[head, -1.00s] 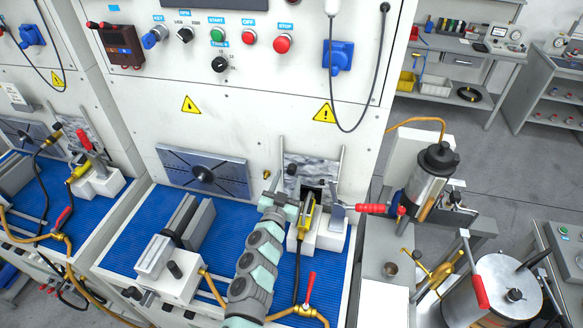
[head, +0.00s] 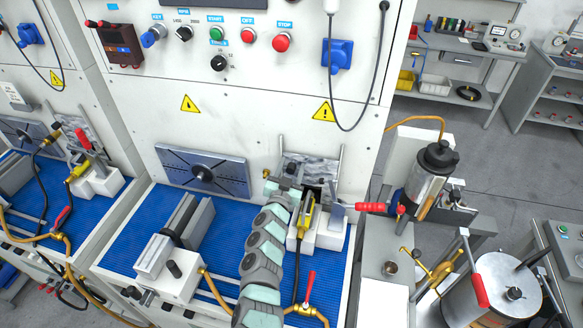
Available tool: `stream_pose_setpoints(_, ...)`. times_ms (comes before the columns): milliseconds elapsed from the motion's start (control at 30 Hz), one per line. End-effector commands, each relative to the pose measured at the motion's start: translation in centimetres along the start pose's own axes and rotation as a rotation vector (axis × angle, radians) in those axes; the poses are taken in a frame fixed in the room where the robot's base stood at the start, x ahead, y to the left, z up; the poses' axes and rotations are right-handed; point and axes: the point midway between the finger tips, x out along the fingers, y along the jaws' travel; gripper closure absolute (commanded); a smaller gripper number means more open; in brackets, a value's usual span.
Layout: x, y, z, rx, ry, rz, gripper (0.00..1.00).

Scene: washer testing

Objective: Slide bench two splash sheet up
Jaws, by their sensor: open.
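The splash sheet (head: 318,170) is a grey, marbled-looking plate between two upright rods at the back right of the middle bench. It stands above a white block fixture holding a yellow-handled tool (head: 306,215). My gripper (head: 284,183) is at the end of my grey and mint arm, over the sheet's lower left in the picture. It is open. The arm partly hides its fingers, and I cannot tell whether they touch the sheet. A similar sheet (head: 78,140) stands on the bench at the left.
A grey vise (head: 172,240) stands left on the blue mat (head: 130,235). A slotted grey plate (head: 203,172) is on the back panel. A red-handled valve (head: 309,288) is in front.

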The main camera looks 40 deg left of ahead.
Motion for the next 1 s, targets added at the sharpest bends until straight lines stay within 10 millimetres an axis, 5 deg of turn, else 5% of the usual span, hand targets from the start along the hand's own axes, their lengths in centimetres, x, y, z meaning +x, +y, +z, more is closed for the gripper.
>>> stream_pose_setpoints(600, 0.0, -0.02, -0.07, 0.0, 0.001, 0.0, 0.99)
stream_pose_setpoints(1000, 0.01, -0.03, -0.08, 0.0, 0.001, 0.0, 1.0)
